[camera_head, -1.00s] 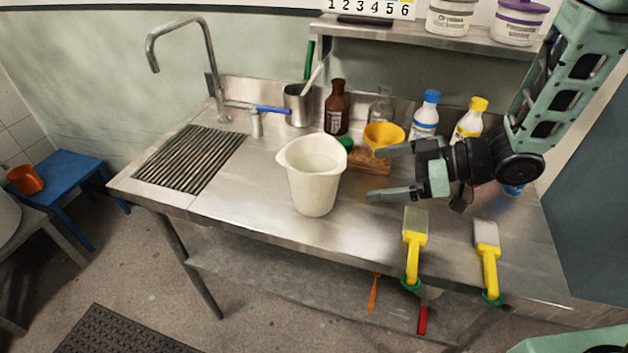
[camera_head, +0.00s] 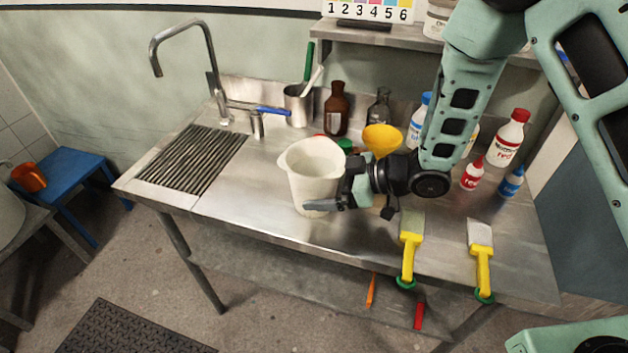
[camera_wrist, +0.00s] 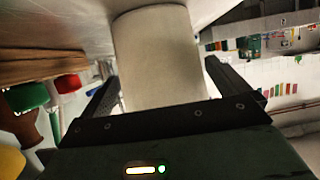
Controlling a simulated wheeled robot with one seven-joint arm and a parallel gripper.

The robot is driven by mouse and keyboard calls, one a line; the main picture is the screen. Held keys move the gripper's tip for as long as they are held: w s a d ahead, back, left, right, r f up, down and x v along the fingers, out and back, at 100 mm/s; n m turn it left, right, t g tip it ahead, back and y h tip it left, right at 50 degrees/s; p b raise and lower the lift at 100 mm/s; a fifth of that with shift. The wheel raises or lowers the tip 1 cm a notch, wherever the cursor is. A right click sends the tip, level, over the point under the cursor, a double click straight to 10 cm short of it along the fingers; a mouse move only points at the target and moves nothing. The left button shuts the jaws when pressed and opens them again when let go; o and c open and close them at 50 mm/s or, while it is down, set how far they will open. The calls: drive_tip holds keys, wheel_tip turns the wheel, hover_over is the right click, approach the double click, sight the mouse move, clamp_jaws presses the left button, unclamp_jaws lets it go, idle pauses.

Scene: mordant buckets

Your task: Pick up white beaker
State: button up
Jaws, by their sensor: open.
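The white beaker (camera_head: 312,170) stands upright on the steel counter (camera_head: 260,200), with its spout to the left. In the wrist view the beaker (camera_wrist: 158,58) fills the middle, between the two dark fingers of my gripper (camera_wrist: 165,85). In the head view my gripper (camera_head: 335,192) is at the beaker's right side, one finger showing across its lower front. The fingers are open; a gap shows beside the beaker at the right finger. The far finger is hidden in the head view.
A yellow funnel (camera_head: 381,138) and a brown bottle (camera_head: 336,108) stand behind the beaker. Two yellow-handled brushes (camera_head: 410,250) lie at the front right. Red-capped bottles (camera_head: 508,140) stand at the right. The counter left of the beaker is clear up to the drain grate (camera_head: 192,160).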

drive_tip(key=c, duration=1)
drive_tip(key=shift+c, duration=1.4)
drive_tip(key=shift+r, duration=0.25)
